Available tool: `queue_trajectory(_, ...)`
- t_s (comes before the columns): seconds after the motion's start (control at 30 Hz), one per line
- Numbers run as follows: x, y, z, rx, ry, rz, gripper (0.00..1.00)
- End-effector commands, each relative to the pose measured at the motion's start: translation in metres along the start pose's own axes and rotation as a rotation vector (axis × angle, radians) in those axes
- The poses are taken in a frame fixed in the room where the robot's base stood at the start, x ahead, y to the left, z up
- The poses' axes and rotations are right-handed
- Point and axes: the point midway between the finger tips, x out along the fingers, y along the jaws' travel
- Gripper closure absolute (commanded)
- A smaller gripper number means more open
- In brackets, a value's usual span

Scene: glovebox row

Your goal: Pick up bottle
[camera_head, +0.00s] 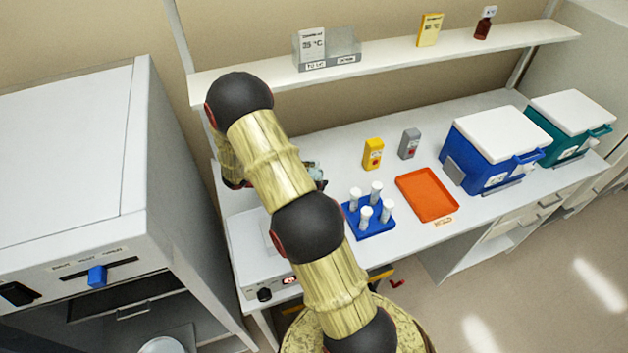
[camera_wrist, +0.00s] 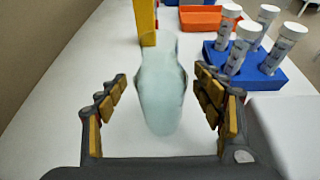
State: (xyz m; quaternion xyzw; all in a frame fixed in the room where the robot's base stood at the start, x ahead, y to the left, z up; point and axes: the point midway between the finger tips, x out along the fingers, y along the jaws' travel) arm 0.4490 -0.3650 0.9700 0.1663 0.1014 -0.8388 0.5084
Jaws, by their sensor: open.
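A pale, translucent blue-green bottle (camera_wrist: 160,88) stands on the white bench in the wrist view, between the two fingers of my gripper (camera_wrist: 158,82). The fingers are open, with a gap showing on each side of the bottle. In the camera_head view a small part of the bottle (camera_head: 316,173) shows past my arm, which hides most of it and most of my gripper. A small brown bottle (camera_head: 484,24) with a red label stands on the shelf.
A blue rack (camera_head: 369,225) of white-capped tubes stands right of my gripper, beside an orange tray (camera_head: 427,195). A yellow box (camera_head: 373,154) and a grey one (camera_head: 409,144) stand behind. Blue (camera_head: 490,150) and teal (camera_head: 571,125) coolers are at right. The shelf (camera_head: 390,62) overhangs the back.

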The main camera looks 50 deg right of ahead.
Motion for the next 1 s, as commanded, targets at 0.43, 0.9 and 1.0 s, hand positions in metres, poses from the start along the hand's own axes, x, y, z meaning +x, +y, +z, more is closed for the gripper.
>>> queue_trajectory(0.43, 0.045, -0.001, 0.000, 0.002, 0.001, 0.000, 0.33)
queue_trajectory(0.9, 0.045, -0.001, 0.000, 0.001, 0.001, -0.001, 0.52)
queue_trajectory(1.0, 0.045, -0.001, 0.000, 0.001, 0.001, -0.001, 0.58)
